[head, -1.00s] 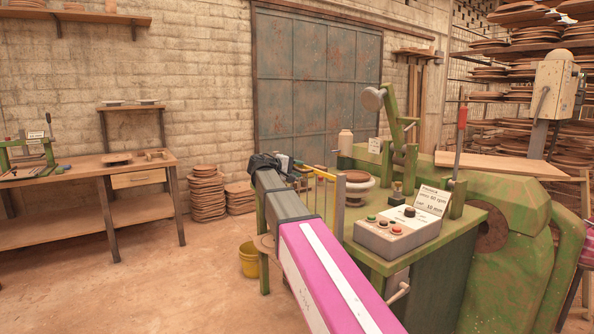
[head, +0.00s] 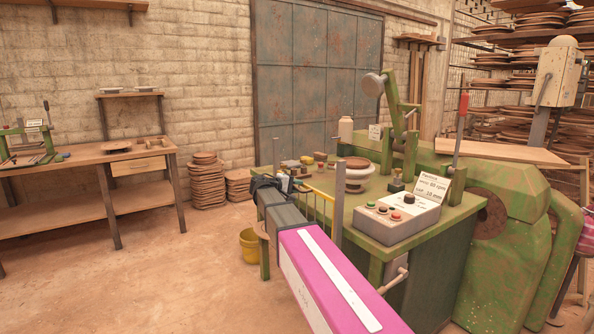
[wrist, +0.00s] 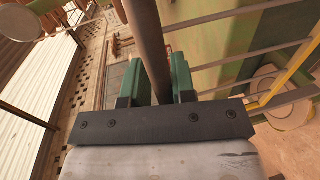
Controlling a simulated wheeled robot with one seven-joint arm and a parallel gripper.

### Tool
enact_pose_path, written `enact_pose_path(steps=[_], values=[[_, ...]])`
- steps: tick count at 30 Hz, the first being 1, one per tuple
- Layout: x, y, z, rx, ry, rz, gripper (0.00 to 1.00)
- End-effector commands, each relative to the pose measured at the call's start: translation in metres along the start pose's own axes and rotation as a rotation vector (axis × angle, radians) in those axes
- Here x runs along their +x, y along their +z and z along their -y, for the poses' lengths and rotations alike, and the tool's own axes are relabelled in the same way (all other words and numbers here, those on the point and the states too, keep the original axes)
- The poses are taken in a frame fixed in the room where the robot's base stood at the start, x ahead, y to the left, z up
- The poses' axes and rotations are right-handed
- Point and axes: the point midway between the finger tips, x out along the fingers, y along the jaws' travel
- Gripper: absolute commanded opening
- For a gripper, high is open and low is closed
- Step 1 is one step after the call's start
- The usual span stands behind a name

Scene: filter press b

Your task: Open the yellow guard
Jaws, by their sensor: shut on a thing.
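The yellow guard (head: 320,207) is a low barred panel at the near left edge of the green machine table, beside a grey post (head: 338,195). In the wrist view its yellow rail (wrist: 298,68) and grey bars run along the right. My gripper (wrist: 160,80) has its green fingers shut on a dark round bar (wrist: 148,35), which looks like the guard's end bar. In the head view my gripper (head: 288,183) is at the guard's left end, partly hidden by my arm. The guard stands at an angle to the table edge.
The green table (head: 400,235) carries a white wheel with a clay piece (head: 354,172), a grey control box (head: 396,218) and several small items. A yellow bucket (head: 250,246) stands on the floor left of the table.

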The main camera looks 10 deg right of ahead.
Motion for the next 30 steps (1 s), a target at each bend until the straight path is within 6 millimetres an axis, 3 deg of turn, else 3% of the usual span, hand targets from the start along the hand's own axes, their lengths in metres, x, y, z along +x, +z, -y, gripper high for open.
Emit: enact_pose_path(steps=[1,6,12,18,30], values=[[0.003,0.001,0.017,-0.003,-0.006,0.001,0.0],[0.01,0.0,0.055,-0.002,-0.006,0.0,0.0],[0.016,0.0,0.086,-0.001,-0.006,0.0,0.0],[0.019,0.0,0.099,0.001,-0.006,0.0,0.0],[0.019,0.0,0.101,0.002,-0.006,0.0,0.0]])
